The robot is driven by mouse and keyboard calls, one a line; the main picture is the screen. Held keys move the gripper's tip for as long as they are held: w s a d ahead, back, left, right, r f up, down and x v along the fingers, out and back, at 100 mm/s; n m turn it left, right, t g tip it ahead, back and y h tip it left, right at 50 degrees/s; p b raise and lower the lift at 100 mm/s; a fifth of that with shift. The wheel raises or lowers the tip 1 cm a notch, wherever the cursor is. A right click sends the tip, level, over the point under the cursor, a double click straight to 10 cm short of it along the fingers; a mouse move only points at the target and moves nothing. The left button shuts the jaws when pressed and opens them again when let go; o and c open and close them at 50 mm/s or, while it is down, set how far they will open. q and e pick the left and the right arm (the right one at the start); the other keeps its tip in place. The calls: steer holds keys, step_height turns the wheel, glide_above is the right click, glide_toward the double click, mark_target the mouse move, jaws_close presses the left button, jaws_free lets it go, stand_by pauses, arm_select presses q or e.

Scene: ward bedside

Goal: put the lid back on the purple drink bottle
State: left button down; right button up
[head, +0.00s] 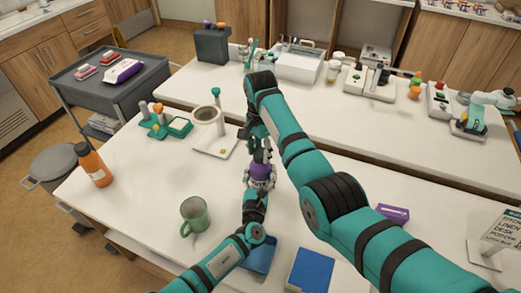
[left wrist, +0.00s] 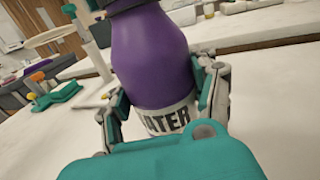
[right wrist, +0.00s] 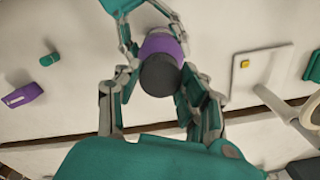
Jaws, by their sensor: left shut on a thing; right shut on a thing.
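The purple drink bottle (head: 261,171) is upright over the near table, and its "WATER" label (left wrist: 168,119) shows in the left wrist view. My left gripper (head: 259,186) is shut around the bottle's lower body. My right gripper (head: 263,150) comes from above and is shut on the dark lid (right wrist: 159,75). In the right wrist view the lid is in line with the bottle's purple shoulder (right wrist: 162,44). In the left wrist view dark material meets the bottle's top at the picture edge. Whether the lid is seated or just above the neck is hidden.
A green mug (head: 194,216) and an orange bottle (head: 92,166) stand on the left. A blue tray (head: 262,254), a blue box (head: 310,270) and a purple box (head: 393,213) lie in front and right.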

steer(key=shift+w+m, duration=0.1)
steer(key=shift+m, duration=0.3)
steer(key=o, duration=0.8)
steer(key=shift+r, duration=0.15)
steer(key=shift+r, duration=2.15)
steer(key=shift+c, duration=0.6)
